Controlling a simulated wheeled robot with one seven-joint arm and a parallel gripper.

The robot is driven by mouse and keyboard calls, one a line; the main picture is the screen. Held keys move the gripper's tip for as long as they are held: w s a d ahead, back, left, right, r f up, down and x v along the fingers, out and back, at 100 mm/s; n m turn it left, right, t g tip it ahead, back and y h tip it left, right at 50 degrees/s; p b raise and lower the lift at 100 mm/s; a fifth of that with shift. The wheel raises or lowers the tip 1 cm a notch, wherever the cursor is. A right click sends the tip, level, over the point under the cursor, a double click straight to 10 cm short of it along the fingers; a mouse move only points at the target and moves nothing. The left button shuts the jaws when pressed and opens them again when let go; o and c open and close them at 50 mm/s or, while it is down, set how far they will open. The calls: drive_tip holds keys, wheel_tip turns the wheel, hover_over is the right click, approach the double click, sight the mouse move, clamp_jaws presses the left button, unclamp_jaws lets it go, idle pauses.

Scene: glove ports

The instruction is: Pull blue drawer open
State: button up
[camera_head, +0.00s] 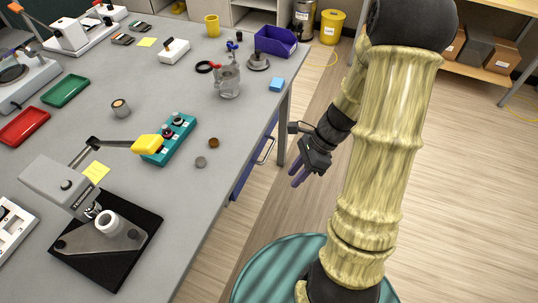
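The blue drawer (240,178) sits under the right edge of the grey workbench (215,190). Only a narrow strip of its front shows below the bench top, and it looks about flush with the edge. A pale metal handle (268,151) stands out from the blue front. My gripper (297,179), with dark purple fingers, hangs over the floor to the right of the handle, apart from it and pointing down and left. The fingers look close together, but their gap is too small to judge. Nothing shows between them.
A blue bin (275,41), a glass jar (229,82) and a light blue block (277,84) stand near the bench's right edge. A bench leg (283,135) is close behind my gripper. The wooden floor (460,190) to the right is open. A yellow bin (331,27) stands at the back.

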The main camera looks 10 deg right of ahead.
sight(269, 150)
drive_tip(key=w+d+f+m+t+y+b, duration=0.2)
drive_tip(key=w+d+f+m+t+y, duration=0.1)
drive_tip(key=m, duration=0.8)
drive_tip(key=w+d+f+m+t+y+b, duration=0.1)
drive_tip(key=w+d+f+m+t+y, duration=0.2)
drive_tip(key=m, duration=0.9)
drive_tip(key=w+d+f+t, duration=0.3)
drive_tip(key=d+f+t, duration=0.1)
drive_tip(key=shift+d+m+t+b, duration=0.3)
drive_tip(key=shift+d+b, duration=0.05)
drive_tip(key=shift+w+f, duration=0.1)
drive_tip(key=x, duration=0.8)
drive_tip(key=p+x, duration=0.1)
drive_tip(key=x, duration=0.8)
drive_tip(key=shift+a, duration=0.35)
drive_tip(key=shift+c, duration=0.2)
drive_tip(key=shift+d, duration=0.1)
clamp_jaws()
